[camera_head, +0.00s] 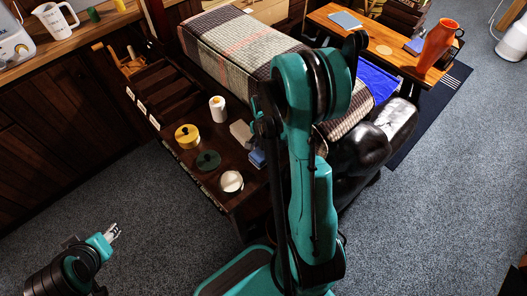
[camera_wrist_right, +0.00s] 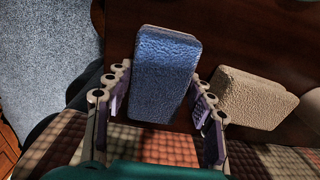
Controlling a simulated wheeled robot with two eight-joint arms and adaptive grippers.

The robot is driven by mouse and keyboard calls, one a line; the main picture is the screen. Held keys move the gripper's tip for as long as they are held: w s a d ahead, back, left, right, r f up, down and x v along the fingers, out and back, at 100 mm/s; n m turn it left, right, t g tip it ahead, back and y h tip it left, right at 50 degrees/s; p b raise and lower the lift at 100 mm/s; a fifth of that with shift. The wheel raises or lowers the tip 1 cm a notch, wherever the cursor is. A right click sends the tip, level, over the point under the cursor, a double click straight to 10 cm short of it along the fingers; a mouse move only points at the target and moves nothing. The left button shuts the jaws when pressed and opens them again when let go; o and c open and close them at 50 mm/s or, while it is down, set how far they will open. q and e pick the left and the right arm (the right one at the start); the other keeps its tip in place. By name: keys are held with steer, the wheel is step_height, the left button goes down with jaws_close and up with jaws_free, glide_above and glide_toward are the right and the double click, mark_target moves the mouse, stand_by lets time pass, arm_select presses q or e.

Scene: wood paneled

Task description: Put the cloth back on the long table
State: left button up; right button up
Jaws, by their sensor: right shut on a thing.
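A blue folded cloth (camera_wrist_right: 165,75) fills the space between the fingers of my right gripper (camera_wrist_right: 163,98) in the right wrist view. The gripper is shut on it, over dark wood. In the head view the blue cloth (camera_head: 257,158) shows at the right side of the dark long table (camera_head: 225,165), partly hidden by my right arm. A beige folded cloth (camera_head: 241,134) lies beside it, apart from the fingers; it also shows in the right wrist view (camera_wrist_right: 252,100). My left gripper (camera_head: 113,232) is over the floor at lower left, too small to tell its opening.
A white candle (camera_head: 218,109), a yellow pot (camera_head: 187,136), a green lid (camera_head: 208,160) and a white-topped round item (camera_head: 231,182) stand on the table. A plaid cover (camera_head: 235,45) and black seat (camera_head: 365,150) adjoin it. An orange vase (camera_head: 437,45) stands on another table. The left floor is clear.

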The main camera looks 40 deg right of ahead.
steer(key=o, duration=1.2)
steer(key=shift+f, duration=0.15)
steer(key=shift+r+p, duration=0.35)
steer(key=shift+r, duration=0.1)
step_height(320, 180, up, 10)
steer(key=p, duration=0.4)
steer(key=s+a+r+n+t, duration=0.3)
steer(key=a+r+n, duration=0.4)
steer(key=a+n, duration=0.1)
steer(key=s+a+r+n+t, duration=0.3)
steer(key=a+r+n+t, duration=0.1)
steer(key=a+r+n, duration=0.4)
steer(key=shift+a+n, duration=0.4)
steer(key=shift+n, duration=0.1)
